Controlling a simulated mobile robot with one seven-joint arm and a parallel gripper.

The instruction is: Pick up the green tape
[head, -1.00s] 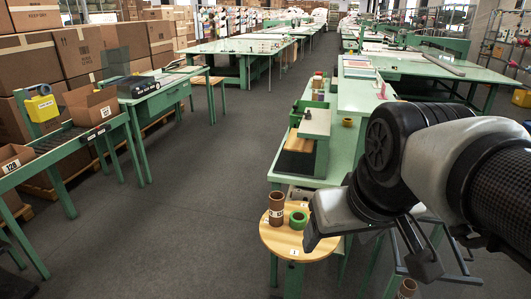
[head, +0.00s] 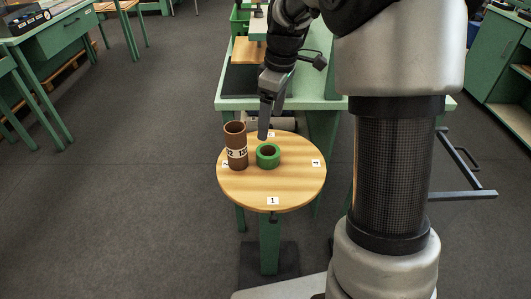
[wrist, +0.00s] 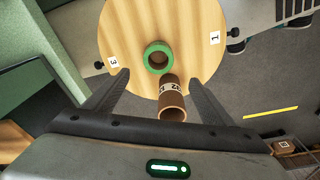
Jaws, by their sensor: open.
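The green tape (head: 268,156) is a short roll lying flat on a round wooden stool top (head: 270,191). Beside it on the left in the head view stands an upright brown cardboard tube (head: 235,146) with a white numbered band. My gripper (head: 263,135) points down just behind and above the tape in the head view. In the wrist view the tape (wrist: 158,57) lies beyond the fingertips, and the tube (wrist: 171,99) shows between the fingers. My gripper (wrist: 158,82) is open, with nothing held.
Small white number cards, one reading 1 (head: 272,201), lie around the stool's rim. A green workbench (head: 240,103) stands close behind the stool. The grey floor (head: 130,210) to the left is clear.

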